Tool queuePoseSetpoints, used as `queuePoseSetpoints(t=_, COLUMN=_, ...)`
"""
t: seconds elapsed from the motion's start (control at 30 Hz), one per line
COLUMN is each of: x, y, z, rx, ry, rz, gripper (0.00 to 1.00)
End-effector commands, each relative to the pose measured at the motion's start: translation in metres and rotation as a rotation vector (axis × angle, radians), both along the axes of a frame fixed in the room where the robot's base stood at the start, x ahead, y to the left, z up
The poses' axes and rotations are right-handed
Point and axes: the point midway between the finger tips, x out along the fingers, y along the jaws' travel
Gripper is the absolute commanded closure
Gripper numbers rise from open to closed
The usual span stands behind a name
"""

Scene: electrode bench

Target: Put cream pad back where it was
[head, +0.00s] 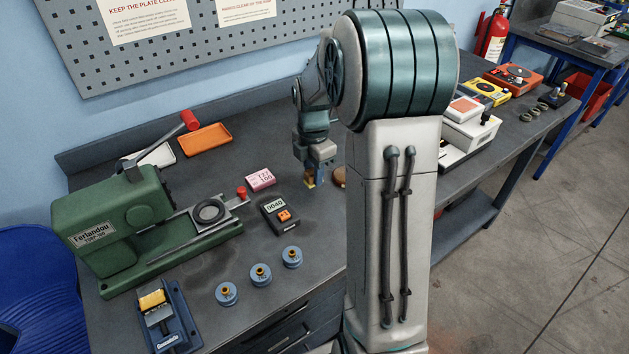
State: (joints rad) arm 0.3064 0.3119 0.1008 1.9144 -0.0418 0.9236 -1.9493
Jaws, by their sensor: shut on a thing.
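My gripper (316,181) points down over the bench, right of the pink box and left of my own column. It is shut on a small tan-gold thing (309,180), which shows only as a sliver between the fingers. It is too small to tell whether this is the cream pad. No other thing that is clearly a cream pad shows. I cannot tell whether the held thing touches the bench top. A brown round thing (340,177) is just right of the gripper, partly hidden by my column.
A pink box (261,179) and a dark meter (278,214) are left of the gripper. Several blue holders (261,274) stand in front. A green machine (110,220) fills the left. An orange tray (205,139) lies behind. My column hides part of the bench (325,222).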

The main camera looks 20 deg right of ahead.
Motion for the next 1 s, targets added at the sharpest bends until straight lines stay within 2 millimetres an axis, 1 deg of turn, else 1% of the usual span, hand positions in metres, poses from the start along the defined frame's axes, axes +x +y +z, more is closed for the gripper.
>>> queuePoseSetpoints(t=0.2, x=0.0, y=0.0, z=-0.03, rx=0.0, ry=0.003, rz=0.0, gripper=0.95)
queuePoseSetpoints(t=0.3, x=0.0, y=0.0, z=-0.038, rx=0.0, ry=0.002, rz=-0.001, gripper=0.95)
queuePoseSetpoints(t=0.57, x=0.0, y=0.0, z=-0.039, rx=0.0, ry=0.0, rz=-0.001, gripper=0.95)
queuePoseSetpoints(t=0.7, x=0.0, y=0.0, z=-0.044, rx=0.0, ry=0.001, rz=-0.001, gripper=0.95)
queuePoseSetpoints(t=0.73, x=0.0, y=0.0, z=-0.043, rx=0.0, ry=0.0, rz=-0.001, gripper=0.65)
queuePoseSetpoints(t=0.77, x=0.0, y=0.0, z=-0.043, rx=0.0, ry=0.0, rz=-0.001, gripper=0.57)
queuePoseSetpoints(t=0.8, x=0.0, y=0.0, z=-0.042, rx=0.0, ry=0.001, rz=-0.001, gripper=0.52)
queuePoseSetpoints(t=1.0, x=0.0, y=0.0, z=-0.042, rx=0.0, ry=0.001, rz=-0.001, gripper=0.52)
